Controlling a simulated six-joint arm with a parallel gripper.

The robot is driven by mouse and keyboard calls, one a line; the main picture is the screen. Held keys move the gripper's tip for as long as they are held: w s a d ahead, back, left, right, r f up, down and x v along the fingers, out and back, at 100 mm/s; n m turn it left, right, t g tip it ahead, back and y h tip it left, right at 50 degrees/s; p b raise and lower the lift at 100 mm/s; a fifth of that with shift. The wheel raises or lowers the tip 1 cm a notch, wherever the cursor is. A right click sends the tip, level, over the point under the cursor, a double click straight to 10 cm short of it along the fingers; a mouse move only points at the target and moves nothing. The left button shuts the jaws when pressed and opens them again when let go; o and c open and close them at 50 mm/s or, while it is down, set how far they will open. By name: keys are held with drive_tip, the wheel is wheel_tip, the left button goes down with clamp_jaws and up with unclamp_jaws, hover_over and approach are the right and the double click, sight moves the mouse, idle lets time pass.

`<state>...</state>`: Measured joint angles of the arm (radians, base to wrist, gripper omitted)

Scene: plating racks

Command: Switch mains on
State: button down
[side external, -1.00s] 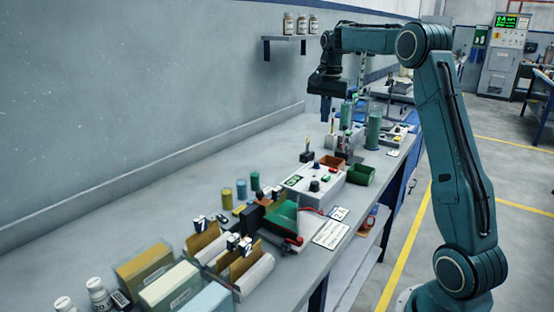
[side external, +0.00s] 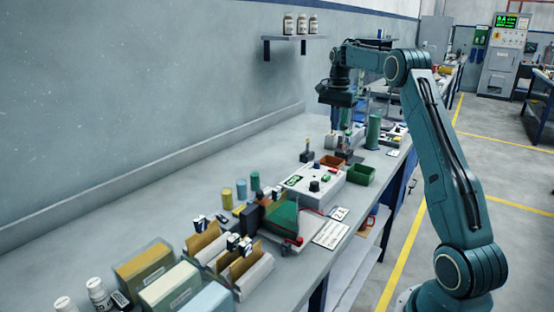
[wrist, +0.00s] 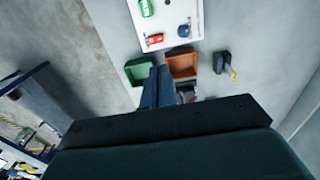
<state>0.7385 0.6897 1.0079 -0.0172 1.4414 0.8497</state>
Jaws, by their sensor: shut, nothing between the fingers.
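A white control box (side external: 325,194) sits on the bench, with a lit green display (side external: 293,180) and a dark knob (side external: 314,186). In the wrist view the box (wrist: 178,14) is at the top, with a red switch-like part (wrist: 154,39), a green part (wrist: 147,8) and a black knob (wrist: 184,31). I cannot read which part is the mains switch or its setting. My gripper (side external: 336,122) is shut and empty, pointing down above the bench beyond the box. Its blue fingers (wrist: 160,70) also show in the wrist view, together and apart from the box.
A brown bin (side external: 334,161) and a green bin (side external: 361,175) stand beside the box. A small dark stand (side external: 307,154) is nearby. A green cylinder (side external: 373,132) stands farther along. Racks and cartons crowd the near bench; the strip along the wall is clear.

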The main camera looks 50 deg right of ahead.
sight(336, 170)
drive_tip(key=shift+f, duration=0.15)
wheel_tip(336, 170, down, 14)
drive_tip(key=shift+r, duration=0.15)
idle(0.5)
drive_tip(key=shift+w+f, duration=0.1)
drive_tip(key=shift+f, duration=0.25)
idle(0.4)
drive_tip(key=shift+s, duration=0.9)
drive_tip(key=shift+r, duration=0.3)
